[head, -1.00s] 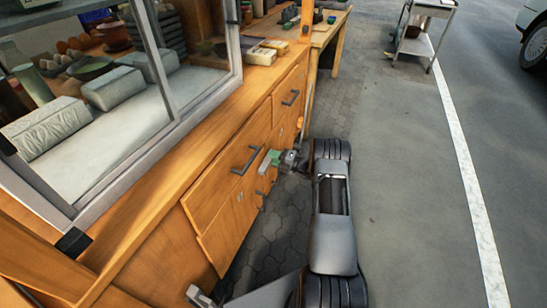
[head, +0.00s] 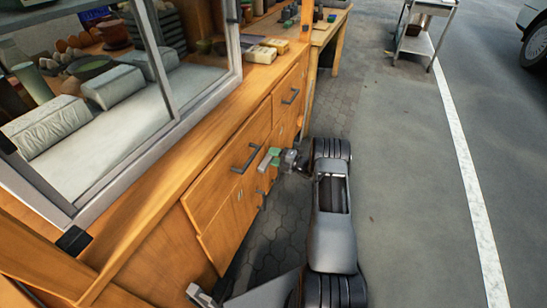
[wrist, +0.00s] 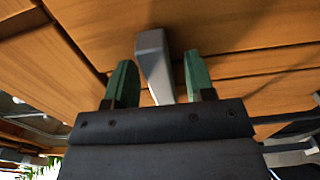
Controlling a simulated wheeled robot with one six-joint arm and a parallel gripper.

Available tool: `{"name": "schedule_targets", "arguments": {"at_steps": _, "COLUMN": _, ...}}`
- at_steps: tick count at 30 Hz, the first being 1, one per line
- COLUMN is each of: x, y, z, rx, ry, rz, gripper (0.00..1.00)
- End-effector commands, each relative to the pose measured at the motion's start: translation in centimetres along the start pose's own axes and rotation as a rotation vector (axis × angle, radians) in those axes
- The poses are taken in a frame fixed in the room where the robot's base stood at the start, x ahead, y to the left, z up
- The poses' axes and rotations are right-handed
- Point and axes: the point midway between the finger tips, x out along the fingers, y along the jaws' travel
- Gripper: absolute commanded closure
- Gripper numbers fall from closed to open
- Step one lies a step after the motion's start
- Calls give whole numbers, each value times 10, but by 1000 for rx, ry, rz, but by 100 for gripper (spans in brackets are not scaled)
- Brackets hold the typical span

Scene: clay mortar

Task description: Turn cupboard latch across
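The wooden cupboard (head: 212,212) has drawers and doors with dark bar handles. In the wrist view a grey bar-like piece (wrist: 153,62), which looks like the latch, stands out from the wooden front. My gripper (wrist: 161,80) has green fingers, one on each side of this piece. The fingers are apart. A gap shows between the piece and the right finger; the left finger is very close, and I cannot tell if it touches. In the head view my gripper (head: 270,157) is at the cupboard front, beside a drawer handle (head: 245,158), and the latch is not clear there.
Another bar handle (head: 290,97) is on the farther drawer. A glazed case (head: 150,115) stands on the counter. A wooden table (head: 328,35) and a metal cart (head: 415,42) are farther off. The paving on the right is open.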

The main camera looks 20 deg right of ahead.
Motion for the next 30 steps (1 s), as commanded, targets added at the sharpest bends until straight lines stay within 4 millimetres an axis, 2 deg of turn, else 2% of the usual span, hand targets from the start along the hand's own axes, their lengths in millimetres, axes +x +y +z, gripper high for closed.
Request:
{"name": "schedule_targets", "arguments": {"at_steps": 7, "x": -1, "y": 1, "z": 1, "rx": -3, "ry": -1, "rz": 1, "gripper": 49}}
{"name": "schedule_targets", "arguments": {"at_steps": 11, "x": -10, "y": 1, "z": 1, "rx": -3, "ry": -4, "rz": 0, "gripper": 49}}
{"name": "schedule_targets", "arguments": {"at_steps": 14, "x": -26, "y": 2, "z": 2, "rx": -2, "ry": -5, "rz": 1, "gripper": 49}}
{"name": "schedule_targets", "arguments": {"at_steps": 24, "x": -95, "y": 2, "z": 1, "rx": -1, "ry": -4, "rz": 0, "gripper": 49}}
{"name": "schedule_targets", "arguments": {"at_steps": 30, "x": -123, "y": 1, "z": 0, "rx": -1, "ry": -2, "rz": 1, "gripper": 49}}
